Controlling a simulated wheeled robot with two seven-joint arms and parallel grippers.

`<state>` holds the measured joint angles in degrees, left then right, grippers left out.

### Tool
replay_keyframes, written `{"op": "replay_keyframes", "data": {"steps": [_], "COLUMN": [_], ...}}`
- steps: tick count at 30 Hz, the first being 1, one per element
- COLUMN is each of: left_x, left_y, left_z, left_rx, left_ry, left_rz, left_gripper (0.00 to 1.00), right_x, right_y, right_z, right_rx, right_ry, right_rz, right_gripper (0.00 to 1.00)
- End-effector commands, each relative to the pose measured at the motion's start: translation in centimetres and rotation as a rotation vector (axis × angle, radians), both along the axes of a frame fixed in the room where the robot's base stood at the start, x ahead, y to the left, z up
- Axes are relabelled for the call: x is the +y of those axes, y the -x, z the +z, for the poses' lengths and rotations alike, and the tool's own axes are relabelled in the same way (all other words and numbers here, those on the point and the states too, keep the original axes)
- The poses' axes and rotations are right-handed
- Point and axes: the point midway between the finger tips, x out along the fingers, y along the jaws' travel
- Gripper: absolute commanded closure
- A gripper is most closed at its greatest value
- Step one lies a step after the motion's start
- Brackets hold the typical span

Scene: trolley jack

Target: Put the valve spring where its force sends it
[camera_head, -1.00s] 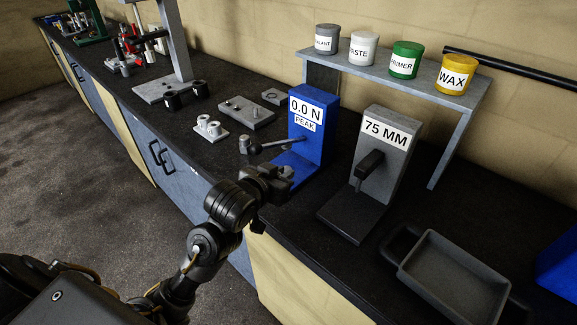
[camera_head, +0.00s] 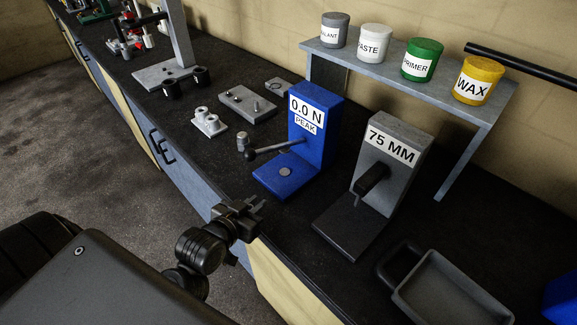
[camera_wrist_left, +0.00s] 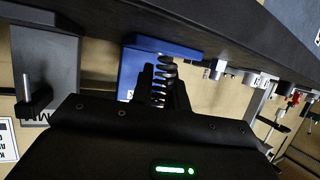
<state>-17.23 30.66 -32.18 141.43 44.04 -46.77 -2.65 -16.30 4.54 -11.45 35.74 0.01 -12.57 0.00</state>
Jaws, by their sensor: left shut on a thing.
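My left gripper (camera_head: 254,208) is at the front edge of the bench, in front of the blue force tester (camera_head: 318,125). In the left wrist view, the gripper (camera_wrist_left: 163,95) is shut on a dark coil valve spring (camera_wrist_left: 165,72). The spring is too small to make out in the head view. The tester reads 0.0 N PEAK and has a lever at its left. Its blue base with a small round pad (camera_head: 285,172) is bare. A grey 75 MM gauge (camera_head: 385,150) stands to its right. My right gripper is out of view.
A grey handled tray (camera_head: 440,290) lies at the front right. A shelf (camera_head: 400,68) carries several labelled pots. Small metal fixtures (camera_head: 248,104) and a press stand (camera_head: 170,72) are farther left. A blue object (camera_head: 562,298) shows at the right edge.

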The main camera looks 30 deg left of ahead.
Motion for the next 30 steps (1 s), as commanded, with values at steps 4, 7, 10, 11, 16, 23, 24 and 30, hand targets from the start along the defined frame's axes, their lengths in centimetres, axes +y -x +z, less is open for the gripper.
{"op": "replay_keyframes", "data": {"steps": [4, 7, 10, 11, 16, 23, 24, 30], "left_x": [0.2, 0.2, 0.1, 0.1, 0.1, -0.1, -0.2, -0.3], "left_y": [0.1, 0.1, -0.4, -0.8, -4.9, -10.9, -11.6, -13.6], "left_z": [0.0, 0.0, 0.1, 0.1, 0.5, 0.5, 0.4, 0.1], "left_rx": [-0.001, -0.001, -0.002, -0.002, -0.006, -0.003, -0.002, -0.001], "left_ry": [0.000, 0.000, -0.002, -0.003, -0.009, -0.006, -0.005, -0.001], "left_rz": [0.004, 0.004, 0.002, 0.002, 0.001, 0.002, 0.001, 0.001], "left_gripper": [1.00, 1.00, 1.00, 1.00, 1.00, 1.00, 1.00, 1.00], "right_x": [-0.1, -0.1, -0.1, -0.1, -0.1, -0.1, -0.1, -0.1], "right_y": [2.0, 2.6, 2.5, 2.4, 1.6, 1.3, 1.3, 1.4], "right_z": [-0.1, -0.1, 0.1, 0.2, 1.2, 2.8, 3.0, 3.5], "right_rx": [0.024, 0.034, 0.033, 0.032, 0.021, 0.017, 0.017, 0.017], "right_ry": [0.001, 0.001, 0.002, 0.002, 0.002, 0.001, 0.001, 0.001], "right_rz": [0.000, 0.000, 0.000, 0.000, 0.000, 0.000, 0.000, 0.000], "right_gripper": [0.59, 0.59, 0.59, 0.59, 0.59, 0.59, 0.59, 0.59]}}
